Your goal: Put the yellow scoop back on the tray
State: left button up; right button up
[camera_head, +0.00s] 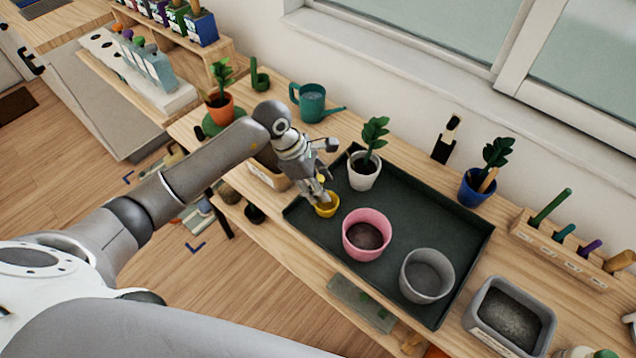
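The yellow scoop (327,210) is at the left part of the dark green tray (425,233), just left of the pink pot. My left gripper (322,194) points down at it from above, its fingers closed around the scoop's upper part and partly hiding it. A bit of yellow also shows between the fingers. I cannot tell whether the scoop touches the tray or hangs slightly above it. My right gripper is not in view.
On the tray stand a pink pot (367,228), a grey pot (427,270) and a white potted plant (364,172). A teal watering can (312,104) and a blue potted plant (476,188) stand behind. A grey soil tub (509,310) is at right. The tray's back right is bare.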

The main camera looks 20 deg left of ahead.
pick_arm(q)
jog(key=shift+r, duration=0.15)
jog(key=shift+a+r, duration=0.15)
jog(key=shift+r, duration=0.1)
jog(key=b+v, duration=0.2)
jog(key=v, duration=0.9)
jog(key=shift+r, duration=0.25)
jog(key=shift+s, duration=0.1)
